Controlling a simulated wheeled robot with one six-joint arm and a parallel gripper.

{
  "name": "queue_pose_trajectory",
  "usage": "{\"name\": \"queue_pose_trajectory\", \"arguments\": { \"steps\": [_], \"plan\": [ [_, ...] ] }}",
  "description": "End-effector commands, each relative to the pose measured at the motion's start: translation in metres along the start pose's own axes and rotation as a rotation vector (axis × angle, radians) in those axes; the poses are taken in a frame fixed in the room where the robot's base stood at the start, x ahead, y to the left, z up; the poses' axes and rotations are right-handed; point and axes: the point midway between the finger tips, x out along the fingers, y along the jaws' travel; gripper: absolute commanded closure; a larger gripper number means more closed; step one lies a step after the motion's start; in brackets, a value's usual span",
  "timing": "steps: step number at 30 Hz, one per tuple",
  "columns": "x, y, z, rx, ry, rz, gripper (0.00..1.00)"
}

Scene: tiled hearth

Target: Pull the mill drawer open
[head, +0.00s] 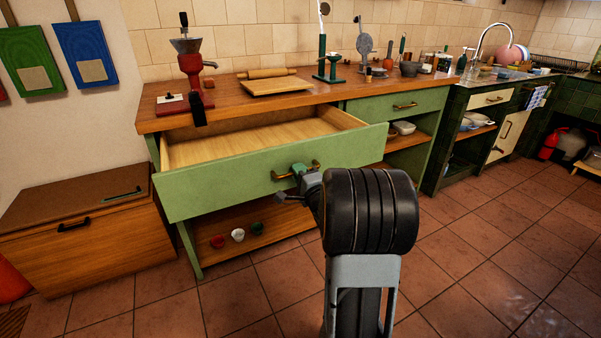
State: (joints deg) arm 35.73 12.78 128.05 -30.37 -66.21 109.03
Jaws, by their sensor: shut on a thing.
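The mill drawer (215,188) is a wide green-fronted drawer with a pale wooden inside, under the counter's left part. It stands pulled well out and looks empty. Its brass handle (281,177) is on the middle of the front. My gripper (300,172) is at this handle and shut on it, with my dark arm reaching in from the front. Part of the fingers is hidden by my wrist. A red hand mill (191,70) stands on the counter above the drawer's left end.
The wooden counter (225,98) holds a board with a rolling pin (268,73) and several utensils. A shut green drawer (400,105) is to the right. A wooden chest (85,235) stands at the left. Small cups (238,235) sit on the low shelf. The tiled floor (480,260) at right is clear.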

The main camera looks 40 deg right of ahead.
Motion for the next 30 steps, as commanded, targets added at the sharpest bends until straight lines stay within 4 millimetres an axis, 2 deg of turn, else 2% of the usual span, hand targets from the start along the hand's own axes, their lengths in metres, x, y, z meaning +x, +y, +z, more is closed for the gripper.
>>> {"name": "queue_pose_trajectory", "arguments": {
  "steps": [5,6,13,23,26,30],
  "plan": [
    [0.000,0.000,-0.001,0.001,0.003,0.001,1.00],
    [0.000,0.000,-0.001,0.001,0.003,0.001,0.86],
    [0.000,0.000,-0.001,0.001,0.003,0.000,0.64],
    [-0.005,-0.001,-0.002,0.000,0.003,0.001,0.64],
    [-0.016,-0.001,-0.002,0.000,0.005,0.001,0.64],
    [-0.043,-0.002,-0.003,0.001,0.007,0.003,0.64]
  ]
}}
